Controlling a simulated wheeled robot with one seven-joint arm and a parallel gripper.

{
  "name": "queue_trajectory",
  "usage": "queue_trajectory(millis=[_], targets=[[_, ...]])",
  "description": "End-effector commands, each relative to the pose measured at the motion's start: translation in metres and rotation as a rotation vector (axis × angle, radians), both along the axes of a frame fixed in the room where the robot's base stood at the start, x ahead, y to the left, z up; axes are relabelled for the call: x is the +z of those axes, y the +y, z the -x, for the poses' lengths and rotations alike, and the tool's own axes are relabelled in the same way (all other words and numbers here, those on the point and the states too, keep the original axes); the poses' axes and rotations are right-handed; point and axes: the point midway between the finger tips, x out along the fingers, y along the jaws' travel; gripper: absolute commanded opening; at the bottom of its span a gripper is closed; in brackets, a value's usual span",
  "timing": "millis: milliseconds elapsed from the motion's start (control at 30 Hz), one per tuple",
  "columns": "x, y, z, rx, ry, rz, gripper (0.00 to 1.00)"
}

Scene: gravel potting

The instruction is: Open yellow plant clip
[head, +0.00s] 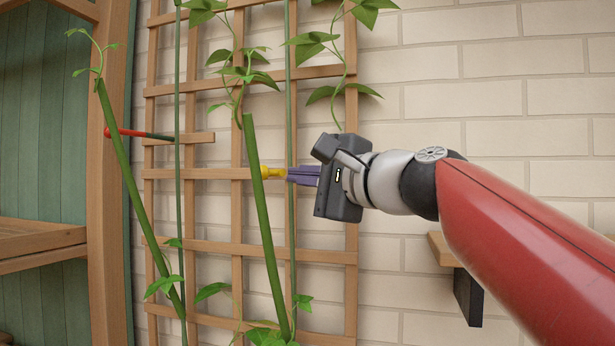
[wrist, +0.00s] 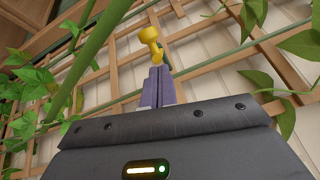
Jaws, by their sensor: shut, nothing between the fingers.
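The yellow plant clip (head: 268,172) is at mid-height in front of the wooden trellis, between a thick leaning green stem (head: 262,215) and a thin upright green cane (head: 291,120). In the wrist view the clip (wrist: 150,37) shows a rounded yellow knob and a neck just beyond my fingertips. My gripper (head: 289,174) comes in from the right, level with the clip. Its purple fingers are together with nothing between them; they also show in the wrist view (wrist: 160,72). The tips are right by the clip; I cannot tell whether they touch it. The clip's far side is hidden.
The wooden trellis (head: 237,201) stands before a pale brick wall (head: 480,75). A red clip-like piece (head: 125,132) sits by a second leaning stem (head: 128,175) on the left. Leaves (head: 312,45) hang above my gripper. A wooden shelf (head: 440,250) is at lower right.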

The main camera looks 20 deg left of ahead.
Motion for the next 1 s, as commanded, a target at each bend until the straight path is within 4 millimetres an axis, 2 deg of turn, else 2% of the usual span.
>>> queue_trajectory(millis=[500,1000], targets=[[0.001,0.018,0.028,0.001,0.000,0.000,0.00],[0.000,0.023,0.033,0.001,0.001,-0.001,0.00]])
